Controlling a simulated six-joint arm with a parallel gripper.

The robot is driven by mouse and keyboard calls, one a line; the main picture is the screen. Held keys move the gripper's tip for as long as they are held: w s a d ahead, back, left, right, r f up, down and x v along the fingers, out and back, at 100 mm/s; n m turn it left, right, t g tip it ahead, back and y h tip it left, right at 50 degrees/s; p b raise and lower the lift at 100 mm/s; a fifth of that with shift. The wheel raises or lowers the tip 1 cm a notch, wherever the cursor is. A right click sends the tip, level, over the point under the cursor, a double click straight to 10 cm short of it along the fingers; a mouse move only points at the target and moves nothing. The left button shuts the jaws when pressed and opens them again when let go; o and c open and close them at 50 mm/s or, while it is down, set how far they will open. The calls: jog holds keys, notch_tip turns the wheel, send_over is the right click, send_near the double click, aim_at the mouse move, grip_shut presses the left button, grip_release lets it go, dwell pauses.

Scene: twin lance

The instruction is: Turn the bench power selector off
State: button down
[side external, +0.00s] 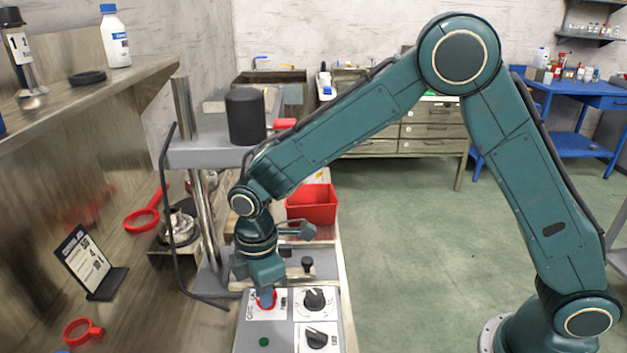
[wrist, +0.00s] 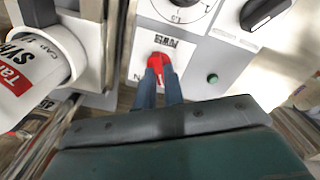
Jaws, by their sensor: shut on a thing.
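The bench power selector is a red knob (side external: 266,300) on a white labelled plate of the grey control panel (side external: 243,338). It also shows in the wrist view (wrist: 158,59), at the top centre, with printed text beside it. My gripper (side external: 264,293) points down over the selector. In the wrist view its two blue fingers (wrist: 160,74) are shut on the red knob, one on each side. The fingers hide part of the knob and plate, so I cannot tell the selector's setting.
Black knobs (side external: 314,300) and (side external: 317,340) sit right of the selector, and a green button (side external: 264,342) is in front. A grey stand with a black cylinder (side external: 246,116) rises behind. A red bin (side external: 312,204) and a sign card (side external: 82,260) stand nearby.

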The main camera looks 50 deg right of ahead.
dwell(0.4)
jog(key=c, duration=1.5)
grip_release()
jog(key=shift+r, duration=0.1)
notch_tip(320, 180, up, 14)
